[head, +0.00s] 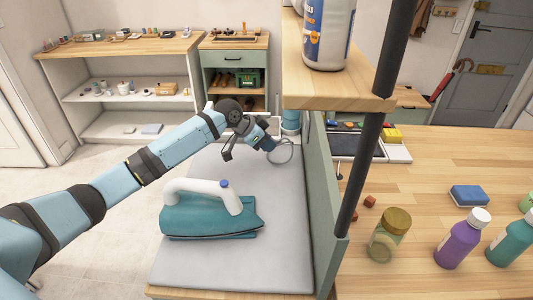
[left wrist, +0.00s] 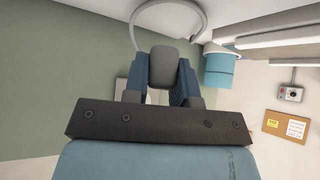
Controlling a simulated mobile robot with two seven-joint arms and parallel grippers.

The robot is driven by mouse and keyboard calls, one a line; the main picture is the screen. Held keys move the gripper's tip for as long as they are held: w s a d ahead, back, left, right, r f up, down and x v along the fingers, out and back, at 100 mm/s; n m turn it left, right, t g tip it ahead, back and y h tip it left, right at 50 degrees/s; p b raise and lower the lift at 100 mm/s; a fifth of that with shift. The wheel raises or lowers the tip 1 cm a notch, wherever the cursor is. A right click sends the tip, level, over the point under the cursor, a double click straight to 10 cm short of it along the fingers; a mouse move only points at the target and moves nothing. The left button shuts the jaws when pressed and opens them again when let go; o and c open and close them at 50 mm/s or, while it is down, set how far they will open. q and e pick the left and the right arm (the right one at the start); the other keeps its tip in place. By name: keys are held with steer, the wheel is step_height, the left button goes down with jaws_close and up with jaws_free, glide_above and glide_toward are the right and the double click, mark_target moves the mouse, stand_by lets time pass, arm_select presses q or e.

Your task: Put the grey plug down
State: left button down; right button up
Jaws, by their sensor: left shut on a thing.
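My left gripper (head: 267,144) is shut on the grey plug above the far end of the pale grey pad (head: 285,220). In the left wrist view the plug (left wrist: 162,66) sits between the two dark blue fingers. A light grey cord (left wrist: 193,12) loops away beyond it, and this loop also shows beside the gripper in the head view. In the head view the plug itself is mostly hidden by the fingers. A teal iron (head: 210,222) with a white handle rests on the pad, nearer to me. My right gripper is in neither view.
A green panel (head: 321,200) and dark post (head: 370,130) edge the pad's right side. A blue cylinder (head: 290,121) stands beyond the gripper. The wooden table (head: 440,165) at right holds bottles, a jar and a blue sponge. Bare pad lies between iron and gripper.

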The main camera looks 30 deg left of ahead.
mark_target(274, 161)
arm_select(q)
step_height(274, 161, down, 4)
steer(key=shift+f, duration=0.15)
steer(key=shift+f, duration=0.1)
steer(key=shift+s+f, duration=0.15)
steer(key=shift+f, duration=0.3)
steer(key=c, duration=0.9)
jaws_free()
steer(key=shift+c, duration=0.2)
